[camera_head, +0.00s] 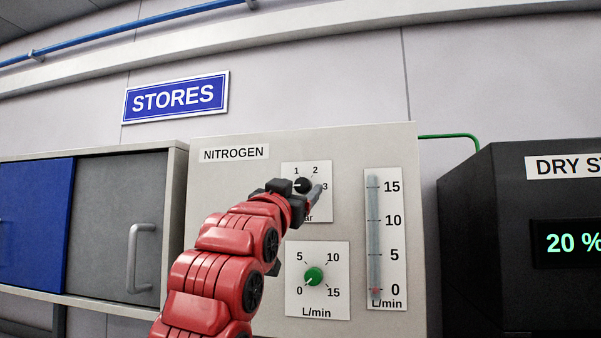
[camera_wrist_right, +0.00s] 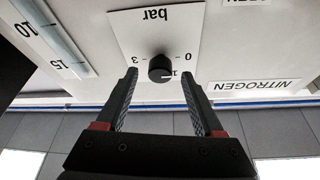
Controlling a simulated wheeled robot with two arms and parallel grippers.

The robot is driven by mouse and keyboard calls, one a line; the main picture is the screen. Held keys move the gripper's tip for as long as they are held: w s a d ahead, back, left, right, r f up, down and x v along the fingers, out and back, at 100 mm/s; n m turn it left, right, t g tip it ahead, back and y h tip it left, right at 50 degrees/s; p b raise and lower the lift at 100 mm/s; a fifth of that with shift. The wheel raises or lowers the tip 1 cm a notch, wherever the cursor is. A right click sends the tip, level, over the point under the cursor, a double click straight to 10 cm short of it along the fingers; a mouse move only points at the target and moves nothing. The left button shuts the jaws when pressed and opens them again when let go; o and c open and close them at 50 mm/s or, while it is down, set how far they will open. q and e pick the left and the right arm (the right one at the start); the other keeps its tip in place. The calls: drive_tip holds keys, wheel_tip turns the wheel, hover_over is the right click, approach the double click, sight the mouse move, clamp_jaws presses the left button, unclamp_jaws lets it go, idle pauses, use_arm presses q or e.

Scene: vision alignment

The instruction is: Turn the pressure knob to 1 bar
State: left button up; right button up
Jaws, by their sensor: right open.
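The pressure knob (camera_head: 303,185) is a small black knob on a white plate marked bar, with 1, 2 and 3 visible; my right gripper hides the 0 side. It also shows upside down in the right wrist view (camera_wrist_right: 160,67). Its white line seems to point toward the 0 side; the exact reading is hard to tell. My right gripper (camera_head: 299,192) is at the plate, in front of the knob. In the right wrist view the gripper (camera_wrist_right: 158,76) is open, one finger on each side of the knob, with gaps visible. My left gripper is out of view.
The grey NITROGEN panel (camera_head: 225,200) also bears a green L/min knob (camera_head: 314,276) below and a flow tube (camera_head: 374,235) to the right. A cabinet (camera_head: 115,220) stands left, a dark dryer box (camera_head: 480,250) right. My red right arm crosses the panel's lower left.

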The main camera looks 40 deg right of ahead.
drive_tip(key=shift+x, duration=0.95)
clamp_jaws()
